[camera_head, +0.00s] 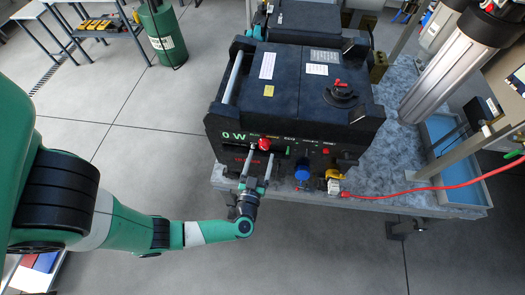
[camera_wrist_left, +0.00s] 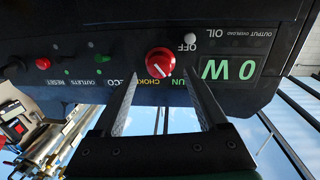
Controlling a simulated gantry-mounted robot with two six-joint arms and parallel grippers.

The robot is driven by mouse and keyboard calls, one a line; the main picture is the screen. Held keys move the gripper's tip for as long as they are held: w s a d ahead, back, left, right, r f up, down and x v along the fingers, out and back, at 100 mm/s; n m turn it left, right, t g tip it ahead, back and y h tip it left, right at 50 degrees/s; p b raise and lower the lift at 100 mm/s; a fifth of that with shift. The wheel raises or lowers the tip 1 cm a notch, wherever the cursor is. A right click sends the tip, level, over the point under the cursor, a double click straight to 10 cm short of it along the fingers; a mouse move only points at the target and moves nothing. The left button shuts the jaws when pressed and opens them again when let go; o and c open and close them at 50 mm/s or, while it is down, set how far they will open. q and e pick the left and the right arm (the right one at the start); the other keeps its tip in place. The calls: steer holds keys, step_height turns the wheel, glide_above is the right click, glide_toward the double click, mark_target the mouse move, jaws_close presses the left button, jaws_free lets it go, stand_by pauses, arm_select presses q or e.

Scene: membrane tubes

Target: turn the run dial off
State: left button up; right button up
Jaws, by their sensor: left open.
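The red run dial (camera_head: 264,143) is on the front panel of a black generator (camera_head: 290,90), beside a green "0 W" display (camera_head: 233,135). The left wrist view shows the round dial (camera_wrist_left: 160,61) upside down, with OFF, CHOKE and a partly hidden label ending in "UN" around it. A pale mark on the dial seems to point toward that "UN" label. My left gripper (camera_head: 261,155) is open just in front of the panel. Its two fingers (camera_wrist_left: 160,82) point at the dial, one on each side, with no clear contact. My right gripper is not in view.
The generator stands on a grey stone-topped bench (camera_head: 400,165). A blue plug (camera_head: 302,172) and a yellow connector (camera_head: 334,174) with a red cable (camera_head: 420,188) are right of the dial. Floor in front of the bench is clear.

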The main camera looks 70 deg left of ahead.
mark_target(263, 149)
arm_select(q)
steer(key=shift+x, duration=1.55)
jaws_close()
